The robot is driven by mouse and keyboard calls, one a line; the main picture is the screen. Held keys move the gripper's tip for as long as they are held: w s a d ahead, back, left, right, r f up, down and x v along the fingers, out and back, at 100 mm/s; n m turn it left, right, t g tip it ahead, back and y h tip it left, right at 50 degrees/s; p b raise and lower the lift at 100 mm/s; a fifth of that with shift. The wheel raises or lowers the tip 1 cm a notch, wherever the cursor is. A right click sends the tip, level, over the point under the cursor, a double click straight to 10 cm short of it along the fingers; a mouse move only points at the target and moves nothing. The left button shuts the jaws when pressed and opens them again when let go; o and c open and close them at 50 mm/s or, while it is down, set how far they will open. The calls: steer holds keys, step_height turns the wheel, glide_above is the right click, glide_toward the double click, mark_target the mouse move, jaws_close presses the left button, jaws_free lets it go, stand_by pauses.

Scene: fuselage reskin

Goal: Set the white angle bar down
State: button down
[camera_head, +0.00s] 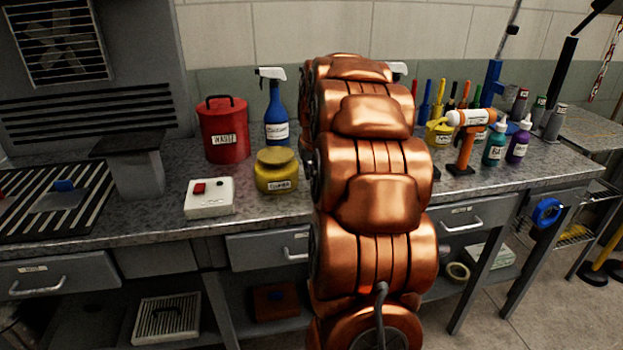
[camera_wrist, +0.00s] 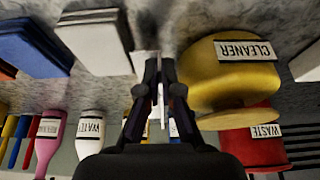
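My gripper (camera_wrist: 159,62) is in the wrist view, its two dark fingers close together. A thin white strip, seen nearly edge-on, shows between the fingers; it looks like the white angle bar (camera_wrist: 160,104). The fingers appear shut on it, and most of its shape is hidden by them. The fingertips point toward the grey bench top, beside the yellow cleaner pot (camera_wrist: 240,82). How far they are above the bench is hard to tell. In the head view my copper-coloured arm hides the gripper and the bar.
The grey workbench (camera_head: 130,226) also carries a red waste can (camera_head: 224,142), a blue spray bottle (camera_head: 277,112), a white box with a red button (camera_head: 209,203) and an orange-white tool (camera_head: 467,139). Several bottles stand at the right. In the wrist view a white box (camera_wrist: 94,42) lies left of the fingers.

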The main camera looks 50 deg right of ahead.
steer(key=shift+f, duration=1.35)
steer(key=shift+f, duration=0.2)
steer(key=c, duration=1.3)
jaws_free()
steer(key=shift+r, duration=0.15)
